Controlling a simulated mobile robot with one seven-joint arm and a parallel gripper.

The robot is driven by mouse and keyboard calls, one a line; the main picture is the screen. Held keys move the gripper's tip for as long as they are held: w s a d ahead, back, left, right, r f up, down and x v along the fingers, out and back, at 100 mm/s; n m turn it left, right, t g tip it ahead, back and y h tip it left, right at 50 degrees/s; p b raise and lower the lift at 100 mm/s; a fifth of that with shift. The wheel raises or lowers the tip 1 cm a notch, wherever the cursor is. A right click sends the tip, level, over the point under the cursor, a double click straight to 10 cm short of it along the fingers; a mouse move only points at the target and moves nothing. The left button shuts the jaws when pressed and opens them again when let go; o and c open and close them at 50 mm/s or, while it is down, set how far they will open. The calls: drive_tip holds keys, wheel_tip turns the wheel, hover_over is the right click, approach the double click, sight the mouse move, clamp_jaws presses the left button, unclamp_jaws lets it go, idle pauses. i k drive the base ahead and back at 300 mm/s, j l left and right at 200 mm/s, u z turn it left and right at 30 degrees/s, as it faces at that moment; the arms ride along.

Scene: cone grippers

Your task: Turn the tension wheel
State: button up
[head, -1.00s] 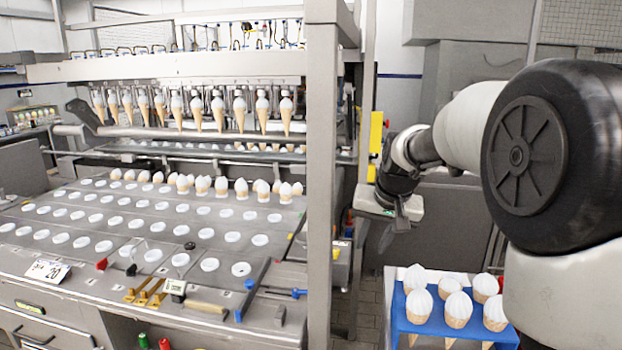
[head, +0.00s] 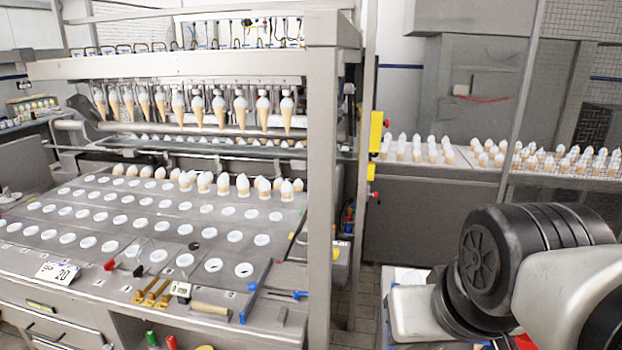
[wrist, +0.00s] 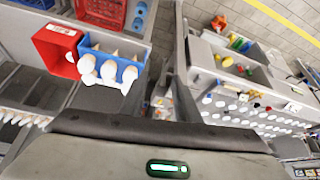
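I cannot pick out a tension wheel with certainty in either view. A small black round knob (head: 193,246) sits on the slotted plate of the cone machine in the head view; I cannot tell whether it is a wheel. The dark housing of my gripper (wrist: 165,135), with a green light, fills the bottom of the wrist view. In the head view my arm is folded at the lower right and my gripper is out of sight.
The cone machine (head: 90,245) fills the left, with a tall grey post (head: 320,180) at its right. A conveyor (head: 480,177) with white-topped cones runs behind my arm. The wrist view shows a blue tray (wrist: 97,45) of cones beside a red box (wrist: 58,50).

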sight(302, 238)
drive_tip(key=i+j+z, duration=0.2)
drive_tip(key=j, duration=0.75)
drive_tip(key=j+z, duration=0.2)
drive_tip(key=j, duration=0.75)
drive_tip(key=i+l, duration=0.3)
drive_tip(key=i+u, duration=0.05)
drive_tip(key=i, duration=0.05)
